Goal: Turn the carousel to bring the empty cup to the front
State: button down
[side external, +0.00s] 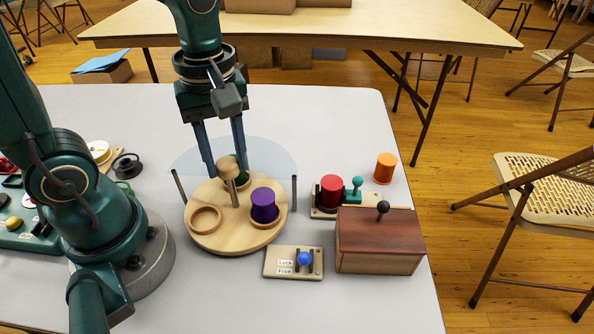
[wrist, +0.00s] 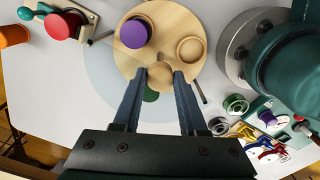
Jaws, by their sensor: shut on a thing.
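The carousel (side external: 225,240) is a round pale wooden disc on the table; the wrist view also shows it (wrist: 180,20). Its empty cup (side external: 205,219), a bare wooden ring, is at the left in the side view and right of centre in the wrist view (wrist: 190,50). A purple cylinder (side external: 264,204) stands in a cup at the right. A green cylinder (side external: 243,179) is at the back, partly hidden by the wooden handle. My gripper (side external: 227,167) is shut on the rounded wooden handle (wrist: 160,76), which stands up from the disc.
A clear curved screen (side external: 275,155) with dark posts stands around the carousel's back. In front is a Lock/Free plate (side external: 275,254) with a blue knob (side external: 304,258). A wooden box (side external: 375,235), red cylinder (side external: 331,190) and orange cylinder (side external: 385,167) stand at the right.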

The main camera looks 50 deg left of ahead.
jog(key=shift+a+n, duration=0.1)
jog(key=shift+n, duration=5)
jog(key=shift+c, duration=2.2)
grip_release()
jog(key=shift+r, duration=2.55)
